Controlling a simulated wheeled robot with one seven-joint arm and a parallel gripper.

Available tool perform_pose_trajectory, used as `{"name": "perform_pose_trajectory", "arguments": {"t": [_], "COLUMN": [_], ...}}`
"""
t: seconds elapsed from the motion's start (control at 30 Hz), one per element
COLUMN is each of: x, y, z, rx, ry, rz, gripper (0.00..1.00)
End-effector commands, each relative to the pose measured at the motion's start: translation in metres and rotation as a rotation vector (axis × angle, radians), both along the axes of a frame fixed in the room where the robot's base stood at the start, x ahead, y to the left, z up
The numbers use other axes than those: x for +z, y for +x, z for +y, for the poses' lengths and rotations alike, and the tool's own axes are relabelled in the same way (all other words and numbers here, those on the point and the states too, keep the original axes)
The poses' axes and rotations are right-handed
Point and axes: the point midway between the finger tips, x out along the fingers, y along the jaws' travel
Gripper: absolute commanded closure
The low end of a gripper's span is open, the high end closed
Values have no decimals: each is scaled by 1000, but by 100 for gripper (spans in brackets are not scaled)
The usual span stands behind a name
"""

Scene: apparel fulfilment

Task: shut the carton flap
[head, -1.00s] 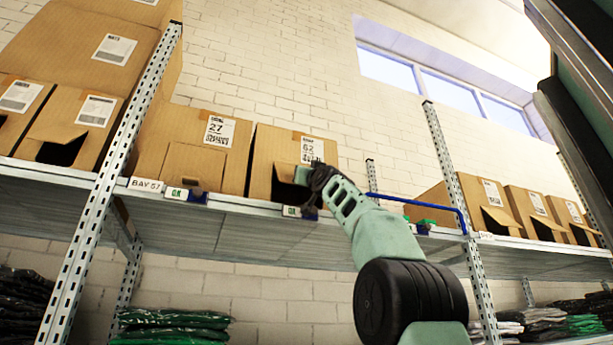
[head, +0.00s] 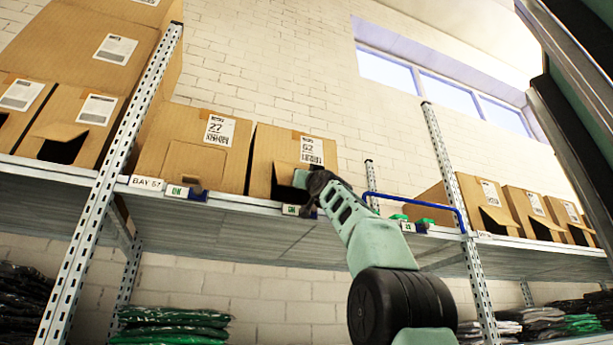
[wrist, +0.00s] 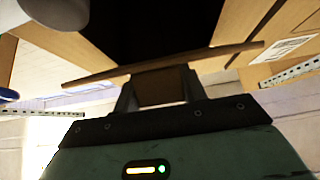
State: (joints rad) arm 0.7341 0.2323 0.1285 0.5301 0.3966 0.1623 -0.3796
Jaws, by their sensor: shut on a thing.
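The carton (head: 265,150) numbered 62 stands on the upper shelf, with a dark opening low in its front. Its flap (head: 285,168) sticks out from the top of that opening, so it stands open. My gripper (head: 301,181) is at the flap, in front of the opening, and partly covers it. In the wrist view the flap (wrist: 110,73) is a thin brown board seen edge-on across the dark opening. My gripper (wrist: 160,88) is shut on its brown tab, one finger on each side. The fingertips are hard to make out in the head view.
The carton (head: 165,125) numbered 27 stands just left with its flap shut. Other cartons with open flaps stand farther left and right. A blue rail (head: 415,202) and green items (head: 425,221) are right of my wrist. The shelf edge (head: 330,222) runs below my gripper.

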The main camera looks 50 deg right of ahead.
Motion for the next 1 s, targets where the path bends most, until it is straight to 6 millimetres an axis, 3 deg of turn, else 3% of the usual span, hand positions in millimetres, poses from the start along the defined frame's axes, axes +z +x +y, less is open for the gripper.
{"name": "perform_pose_trajectory", "arguments": {"t": [0.03,0.53,0.57,0.63,1.0], "x": [-13,-13,-13,-13,-11], "y": [12,12,12,12,5], "z": [-8,-8,-8,-8,-3], "rx": [3,3,3,3,2], "ry": [16,16,16,16,10], "rz": [32,32,32,32,19], "gripper": [100,100,53,36,36]}}
